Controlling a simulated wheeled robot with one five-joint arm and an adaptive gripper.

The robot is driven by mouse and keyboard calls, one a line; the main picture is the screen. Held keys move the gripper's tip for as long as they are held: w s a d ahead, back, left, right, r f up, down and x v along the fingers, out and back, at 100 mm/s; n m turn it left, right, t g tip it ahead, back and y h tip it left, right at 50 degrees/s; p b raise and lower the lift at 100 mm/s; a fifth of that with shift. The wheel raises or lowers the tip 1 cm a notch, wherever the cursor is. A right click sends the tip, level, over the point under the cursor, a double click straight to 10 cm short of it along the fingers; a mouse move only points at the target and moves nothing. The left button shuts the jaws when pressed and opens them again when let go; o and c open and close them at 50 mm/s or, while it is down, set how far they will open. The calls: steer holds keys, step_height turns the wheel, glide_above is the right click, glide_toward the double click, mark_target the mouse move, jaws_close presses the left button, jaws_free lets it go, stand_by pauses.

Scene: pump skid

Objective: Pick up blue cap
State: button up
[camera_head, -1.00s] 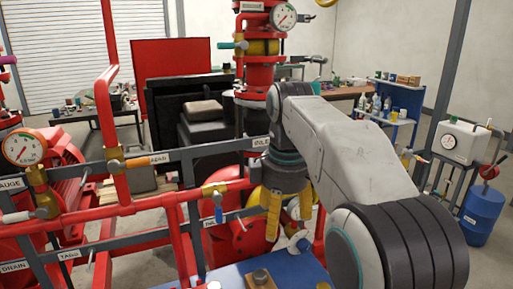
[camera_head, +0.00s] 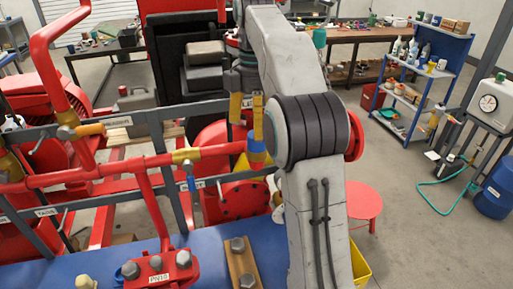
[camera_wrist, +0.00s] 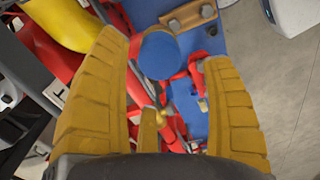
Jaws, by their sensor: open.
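The blue cap (camera_wrist: 160,55) shows in the wrist view as a round blue disc, between and slightly beyond my fingertips, apart from both fingers. In the head view a small blue piece (camera_head: 257,146) above a red band shows just below my right-hand finger; it looks like the same cap, but I cannot be sure. My gripper (camera_head: 247,127) points down with its yellow fingers spread, and it is empty. In the wrist view the two fingers of my gripper (camera_wrist: 165,48) stand either side of the cap.
Red pipework with a brass fitting (camera_head: 186,155) and a grey rail (camera_head: 110,123) lie left of my gripper. A blue bench top (camera_head: 205,245) holds a wooden block (camera_head: 241,262) with bolts. A red stool (camera_head: 362,200) and a yellow bin (camera_head: 361,265) stand right.

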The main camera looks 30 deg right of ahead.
mark_target(258, 147)
steer(key=f, duration=0.1)
steer(key=f+b, duration=0.1)
steer(key=shift+s+d+f, duration=0.15)
steer(key=shift+d+f, duration=0.1)
steer(key=shift+f, duration=1.3)
steer(key=shift+c, duration=0.2)
steer(key=c, duration=1.3)
